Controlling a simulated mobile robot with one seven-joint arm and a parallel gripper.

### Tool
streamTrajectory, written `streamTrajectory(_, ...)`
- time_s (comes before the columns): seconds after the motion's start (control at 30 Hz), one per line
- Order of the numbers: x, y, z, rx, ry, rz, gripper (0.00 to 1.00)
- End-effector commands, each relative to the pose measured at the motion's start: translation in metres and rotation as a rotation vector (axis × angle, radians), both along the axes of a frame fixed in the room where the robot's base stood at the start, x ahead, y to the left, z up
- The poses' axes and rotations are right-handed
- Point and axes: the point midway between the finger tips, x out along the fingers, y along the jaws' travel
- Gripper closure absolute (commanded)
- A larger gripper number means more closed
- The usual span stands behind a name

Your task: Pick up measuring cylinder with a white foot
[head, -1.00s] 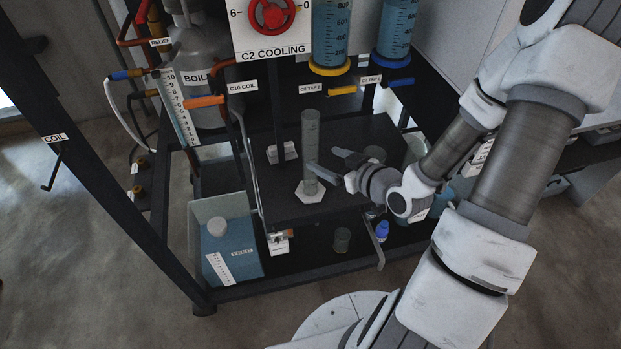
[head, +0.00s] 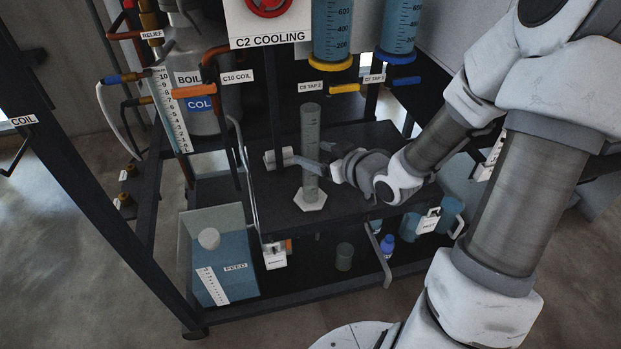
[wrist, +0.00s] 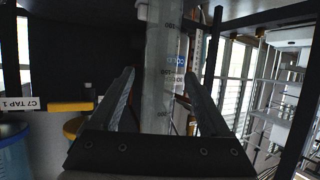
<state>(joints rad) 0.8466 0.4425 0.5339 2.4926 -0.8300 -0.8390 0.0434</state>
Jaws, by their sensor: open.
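The measuring cylinder (head: 310,135) is a clear grey tube standing upright on its white foot (head: 310,200), on the dark upper shelf (head: 355,190). In the wrist view the graduated tube (wrist: 161,60) rises between my two fingers. My gripper (head: 300,162) is open, reaching in from the right at about the middle height of the tube, with one finger passing in front of it. In the wrist view my gripper (wrist: 160,85) has a finger on either side of the tube. I cannot tell whether either finger touches it.
The blue FEED tank (head: 225,265), a small beaker (head: 344,257) and a blue-capped bottle (head: 387,246) stand on the lower shelf. Blue mugs (head: 450,212) are at the right. Tap handles, yellow (head: 344,88) and blue (head: 406,81), stick out above. A dark post (head: 275,110) stands behind.

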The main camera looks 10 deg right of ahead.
Motion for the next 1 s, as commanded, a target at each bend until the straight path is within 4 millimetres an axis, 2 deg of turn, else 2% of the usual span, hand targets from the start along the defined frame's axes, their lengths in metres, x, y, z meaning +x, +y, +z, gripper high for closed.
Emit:
streamTrajectory(0.3, 0.039, 0.017, -0.015, 0.001, -0.002, 0.003, 0.19)
streamTrajectory(0.63, 0.044, 0.019, -0.015, 0.000, -0.001, 0.001, 0.19)
streamTrajectory(1.0, 0.044, 0.019, -0.015, 0.000, -0.001, 0.000, 0.86)
